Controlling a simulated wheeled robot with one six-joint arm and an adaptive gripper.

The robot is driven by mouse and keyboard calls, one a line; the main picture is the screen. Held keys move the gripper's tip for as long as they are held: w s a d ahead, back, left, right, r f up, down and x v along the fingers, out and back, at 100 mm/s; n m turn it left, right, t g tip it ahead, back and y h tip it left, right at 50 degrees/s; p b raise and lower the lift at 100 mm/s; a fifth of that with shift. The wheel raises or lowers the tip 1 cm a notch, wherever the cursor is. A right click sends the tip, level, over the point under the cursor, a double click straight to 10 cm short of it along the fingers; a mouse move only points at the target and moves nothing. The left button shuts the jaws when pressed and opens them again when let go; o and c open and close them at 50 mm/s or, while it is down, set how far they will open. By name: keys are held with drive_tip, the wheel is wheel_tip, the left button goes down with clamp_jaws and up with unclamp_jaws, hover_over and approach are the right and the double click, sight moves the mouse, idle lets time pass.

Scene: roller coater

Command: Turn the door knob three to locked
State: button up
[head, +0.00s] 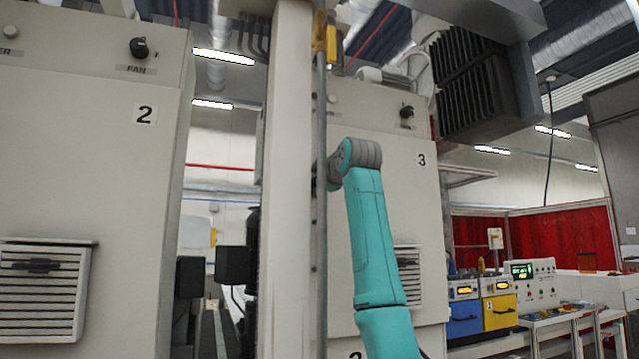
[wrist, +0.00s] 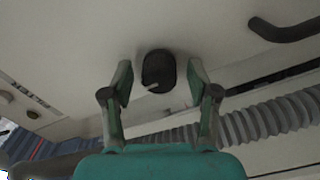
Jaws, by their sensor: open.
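A black round knob (wrist: 158,68) with a small pale pointer sits on a pale panel in the wrist view. My gripper (wrist: 161,80) is open, with one finger on each side of the knob; I cannot tell whether either finger touches it. No lock marking shows beside the knob, so its setting cannot be read. In the head view the cabinet marked 3 (head: 385,150) stands behind my teal arm. My gripper and that knob are hidden there behind the upright post and my arm's wrist joint.
A pale post (head: 284,180) with a grey pipe stands close left of my arm. Cabinet 2 (head: 130,200) is further left. A dark bent handle (wrist: 285,28) and a ribbed grey hose (wrist: 265,118) lie near my gripper. A dark fan knob (head: 407,113) is high on cabinet 3.

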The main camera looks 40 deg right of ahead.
drive_tip(key=v, duration=1.2)
idle(0.3)
